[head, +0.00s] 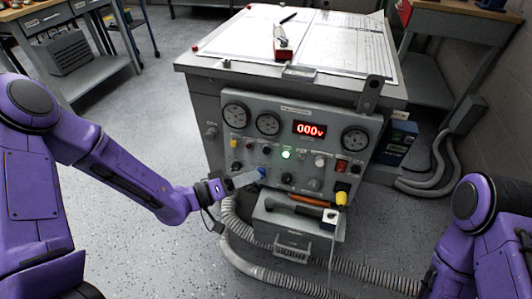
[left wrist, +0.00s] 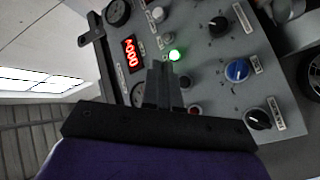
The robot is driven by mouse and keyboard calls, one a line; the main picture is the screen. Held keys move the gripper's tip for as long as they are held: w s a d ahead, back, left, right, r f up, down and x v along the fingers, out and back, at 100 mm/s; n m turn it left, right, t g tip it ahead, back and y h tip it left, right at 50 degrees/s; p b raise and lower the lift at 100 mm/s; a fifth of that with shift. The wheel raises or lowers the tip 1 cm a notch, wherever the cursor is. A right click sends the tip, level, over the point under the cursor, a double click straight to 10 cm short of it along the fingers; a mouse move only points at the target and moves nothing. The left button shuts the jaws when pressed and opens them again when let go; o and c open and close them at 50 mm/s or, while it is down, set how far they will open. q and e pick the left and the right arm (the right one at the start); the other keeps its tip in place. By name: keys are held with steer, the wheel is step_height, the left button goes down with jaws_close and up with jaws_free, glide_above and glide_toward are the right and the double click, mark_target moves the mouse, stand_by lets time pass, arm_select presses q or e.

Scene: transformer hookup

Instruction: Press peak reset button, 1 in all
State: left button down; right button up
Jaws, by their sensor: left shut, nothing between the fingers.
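The grey control panel (head: 290,150) of the transformer bench faces me, with dial gauges, a red display reading 000V (head: 309,129), a lit green lamp (head: 286,155) and several knobs and buttons. I cannot read which one is labelled peak reset. My left gripper (head: 256,177) is shut and empty, in front of the panel's lower left, close to a blue knob (head: 262,171). In the left wrist view its closed fingers (left wrist: 163,66) point at the panel near the green lamp (left wrist: 175,54); the blue knob (left wrist: 237,70) lies to their right. Contact cannot be told. My right gripper is out of view.
Grey corrugated hoses (head: 250,265) lie on the floor. A workbench (head: 85,75) stands at the left.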

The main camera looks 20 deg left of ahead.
mark_target(267, 151)
arm_select(q)
steer(key=w+f+b, duration=0.1)
steer(key=w+b, duration=0.1)
steer(key=w, duration=0.5)
steer(key=shift+w+d+f, duration=0.15)
steer(key=shift+w, duration=0.05)
stand_by(1.8)
steer(key=shift+w+f, duration=0.1)
steer(key=shift+w, duration=0.3)
steer(key=shift+w, duration=0.4)
stand_by(0.4)
stand_by(0.4)
steer(key=shift+s, duration=0.8)
